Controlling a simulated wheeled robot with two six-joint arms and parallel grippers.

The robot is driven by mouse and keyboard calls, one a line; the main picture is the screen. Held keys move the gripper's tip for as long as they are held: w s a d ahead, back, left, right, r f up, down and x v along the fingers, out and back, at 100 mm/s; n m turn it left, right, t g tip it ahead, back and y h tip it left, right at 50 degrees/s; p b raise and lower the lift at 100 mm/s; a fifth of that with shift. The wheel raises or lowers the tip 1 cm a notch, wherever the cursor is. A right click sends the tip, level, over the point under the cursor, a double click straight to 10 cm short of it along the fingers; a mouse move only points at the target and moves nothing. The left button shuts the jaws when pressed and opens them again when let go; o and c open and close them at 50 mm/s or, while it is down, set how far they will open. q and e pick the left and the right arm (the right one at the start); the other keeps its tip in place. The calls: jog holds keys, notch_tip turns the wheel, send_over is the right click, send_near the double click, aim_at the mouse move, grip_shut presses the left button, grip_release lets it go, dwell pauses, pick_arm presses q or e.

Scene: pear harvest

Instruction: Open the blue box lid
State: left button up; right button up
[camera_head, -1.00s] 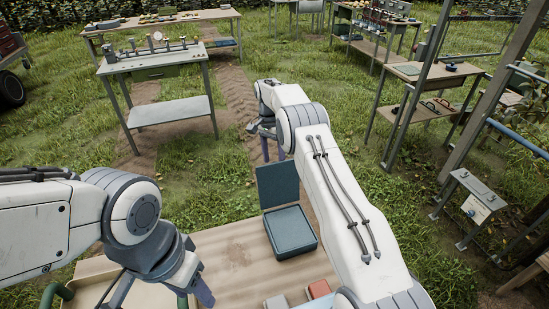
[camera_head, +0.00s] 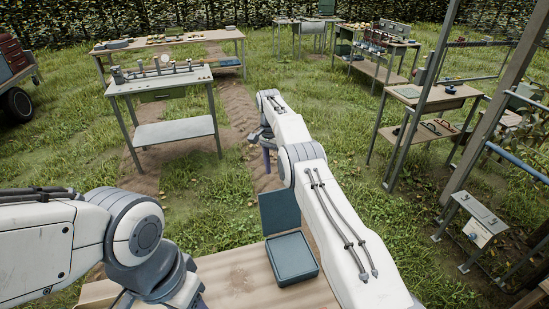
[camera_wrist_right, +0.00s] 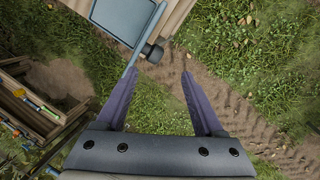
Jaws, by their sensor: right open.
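The blue box (camera_head: 292,258) stands on the wooden table top. Its lid (camera_head: 279,212) stands upright at the box's far edge, so the box is open. In the right wrist view the box (camera_wrist_right: 122,14) is at the top, and what looks like the lid's edge runs down towards the left finger; I cannot tell whether they touch. My right gripper (camera_wrist_right: 160,74) is open with nothing between its fingers, just beyond the box. In the head view its fingers hang down past the lid. My left gripper is at the lower left, its fingers mostly cut off by the frame.
The wooden table top (camera_head: 232,282) has bare room left of the box. Beyond is grass with a dirt track. A grey bench (camera_head: 174,132) stands at the back left, and shelves and a metal frame stand at the right. The right wrist view shows a wooden crate (camera_wrist_right: 30,110) at left.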

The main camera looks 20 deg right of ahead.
pick_arm(q)
jog(key=shift+r+p, duration=0.95)
jog(key=shift+r, duration=0.5)
pick_arm(e)
jog(key=shift+w+r, duration=0.1)
jog(key=shift+r, duration=0.3)
jog(key=s+a+r+n+b, duration=0.25)
jog(key=a+r+n, duration=0.3)
jog(key=a, duration=0.55)
jog(key=s+a+r+n+t+b, duration=0.2)
jog(key=s+a+r+n+b, duration=0.25)
jog(key=s+a, duration=0.55)
pick_arm(q)
notch_tip(320, 180, down, 12)
jog(key=b, duration=0.5)
pick_arm(e)
jog(key=s+d+f+n, duration=0.1)
jog(key=s+f+n, duration=0.1)
jog(key=s, duration=0.8)
jog(key=s+d+f+n, duration=0.1)
jog(key=s+f+n, duration=0.2)
jog(key=s, duration=0.7)
jog(key=s+d+f+n+y, duration=0.1)
jog(key=s+n, duration=0.3)
jog(key=s, duration=0.6)
jog(key=shift+s+f+n+t, duration=0.3)
jog(key=shift+f+n, duration=0.1)
jog(key=shift+f, duration=0.35)
